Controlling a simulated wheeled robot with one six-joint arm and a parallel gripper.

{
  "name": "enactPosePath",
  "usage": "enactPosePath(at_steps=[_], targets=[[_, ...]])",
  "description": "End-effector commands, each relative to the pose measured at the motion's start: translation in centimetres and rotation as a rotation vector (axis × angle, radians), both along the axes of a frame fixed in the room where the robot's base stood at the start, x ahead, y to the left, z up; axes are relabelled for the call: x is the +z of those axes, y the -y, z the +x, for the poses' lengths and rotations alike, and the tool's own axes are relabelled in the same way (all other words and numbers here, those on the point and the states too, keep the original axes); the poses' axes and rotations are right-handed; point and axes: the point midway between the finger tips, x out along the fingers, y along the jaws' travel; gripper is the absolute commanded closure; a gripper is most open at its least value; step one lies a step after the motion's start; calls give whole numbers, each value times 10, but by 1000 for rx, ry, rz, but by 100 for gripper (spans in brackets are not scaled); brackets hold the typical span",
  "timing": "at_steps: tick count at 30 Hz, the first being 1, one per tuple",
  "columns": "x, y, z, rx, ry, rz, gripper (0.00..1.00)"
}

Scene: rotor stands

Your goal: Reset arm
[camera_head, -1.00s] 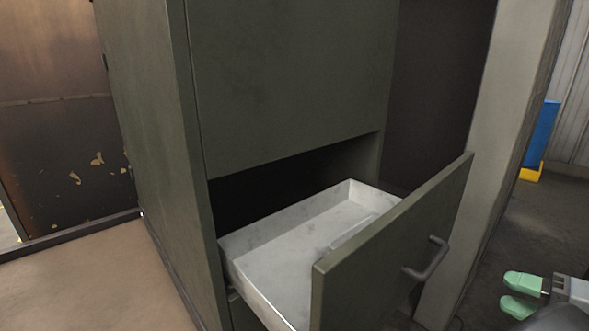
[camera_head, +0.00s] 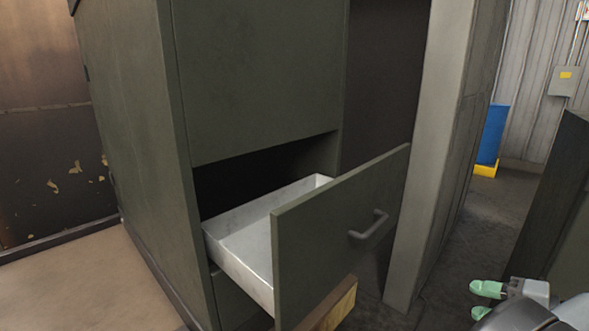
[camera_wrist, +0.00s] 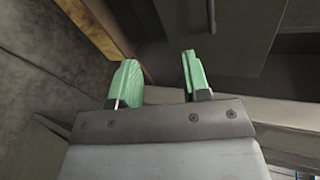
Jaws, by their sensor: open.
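My gripper (camera_head: 487,299) shows at the lower right of the head view, with green fingertips. It also shows in the wrist view (camera_wrist: 160,82), where its two green fingers stand apart with nothing between them. It is open and empty, to the right of the pulled-out drawer and clear of its handle. Most of my arm is outside the head view.
A dark green cabinet (camera_head: 130,130) has an open drawer (camera_head: 325,240) with a white inside and a grey handle (camera_head: 369,225). A wooden piece (camera_head: 338,306) shows below the drawer front. A blue object (camera_head: 491,135) stands at the back right. Bare floor (camera_head: 440,270) lies between cabinet and gripper.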

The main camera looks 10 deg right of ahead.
Motion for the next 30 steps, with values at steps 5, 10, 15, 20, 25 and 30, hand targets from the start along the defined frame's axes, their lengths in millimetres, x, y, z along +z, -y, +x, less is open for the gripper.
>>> enactPosePath(at_steps=[5, 10, 15, 20, 25, 30], targets=[[-33, -4, -7, -56, -215, -3, 57], [-51, -27, -2, -26, -449, -89, 57], [-54, -54, 8, 53, -622, -250, 57], [-41, -86, 22, 178, -722, -497, 57], [-6, -134, 44, 377, -696, -854, 57], [29, -187, 59, 590, -553, -1121, 57]])
